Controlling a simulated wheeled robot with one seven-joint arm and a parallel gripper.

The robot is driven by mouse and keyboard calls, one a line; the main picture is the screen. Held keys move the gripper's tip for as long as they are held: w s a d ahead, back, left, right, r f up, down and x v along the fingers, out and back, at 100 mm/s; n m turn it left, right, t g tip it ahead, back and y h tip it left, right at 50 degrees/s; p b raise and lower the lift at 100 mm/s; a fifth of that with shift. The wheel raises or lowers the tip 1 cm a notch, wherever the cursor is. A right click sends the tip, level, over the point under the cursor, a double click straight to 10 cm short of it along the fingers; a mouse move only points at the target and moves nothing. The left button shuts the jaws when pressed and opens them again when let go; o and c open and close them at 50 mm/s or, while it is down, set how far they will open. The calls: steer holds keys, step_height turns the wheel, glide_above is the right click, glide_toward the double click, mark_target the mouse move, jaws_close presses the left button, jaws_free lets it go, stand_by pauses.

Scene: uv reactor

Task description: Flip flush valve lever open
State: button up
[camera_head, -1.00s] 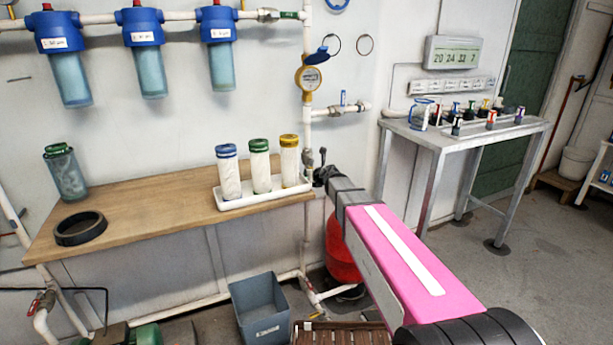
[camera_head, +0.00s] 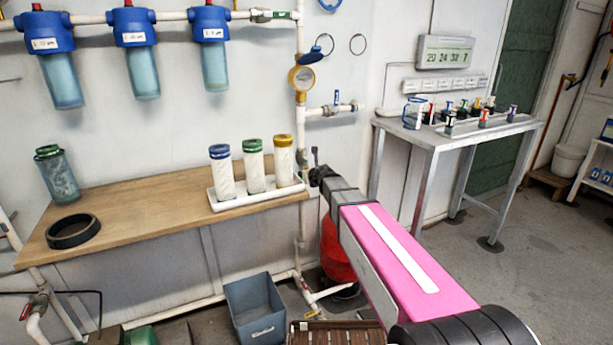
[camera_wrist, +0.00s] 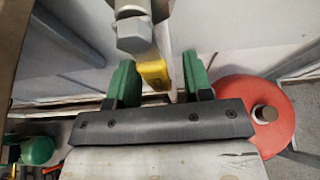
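In the wrist view, a yellow lever (camera_wrist: 155,73) hangs from a grey valve fitting (camera_wrist: 133,32). My gripper (camera_wrist: 160,80) has two green fingers standing apart on either side of the lever. In the head view, my pink arm reaches toward the pipework at the right end of the wooden bench. The yellow lever cannot be made out there, and my gripper is hard to see at the arm's far end.
A red tank (camera_head: 337,255) stands beside my arm; its top shows in the wrist view (camera_wrist: 262,112). The wooden bench (camera_head: 130,217) holds a white tray (camera_head: 258,196) with three capped cartridges. A grey bin (camera_head: 258,308) stands below. A metal table (camera_head: 440,138) is at right.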

stand_by(0.3)
steer(key=v, duration=1)
steer(key=shift+s+d, duration=0.2)
steer(key=shift+s, duration=0.1)
steer(key=shift+r, duration=0.15)
